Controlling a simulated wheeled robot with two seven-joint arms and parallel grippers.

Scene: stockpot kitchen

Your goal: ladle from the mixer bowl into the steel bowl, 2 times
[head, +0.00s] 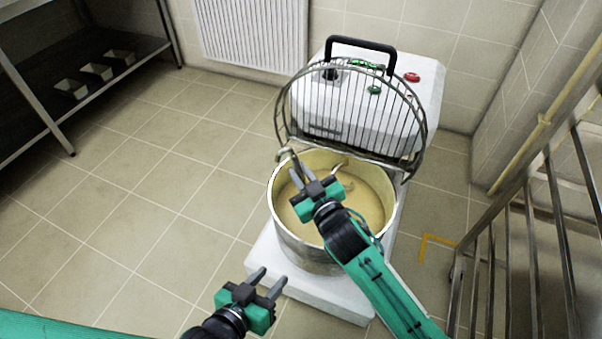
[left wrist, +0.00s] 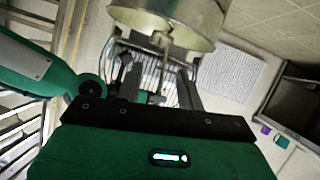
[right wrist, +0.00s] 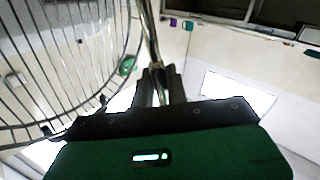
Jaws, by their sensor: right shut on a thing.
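The mixer bowl (head: 322,260) stands on the white mixer base, with pale tan batter (head: 362,205) inside. My right gripper (head: 303,174) is over the bowl and is shut on the ladle's metal handle, which shows in the right wrist view (right wrist: 149,35). The ladle's cup cannot be made out. My left gripper (head: 267,281) is open and empty, low in front of the mixer base. Its spread fingers also show in the left wrist view (left wrist: 155,80), with the mixer bowl (left wrist: 190,20) beyond. I cannot make out the steel bowl in any view.
The wire guard (head: 350,115) is raised behind the bowl, close to my right gripper. The white mixer body (head: 425,75) stands at the back. A metal rack (head: 530,250) is at the right. A dark shelf (head: 50,100) with small containers is at the left. The floor between is clear.

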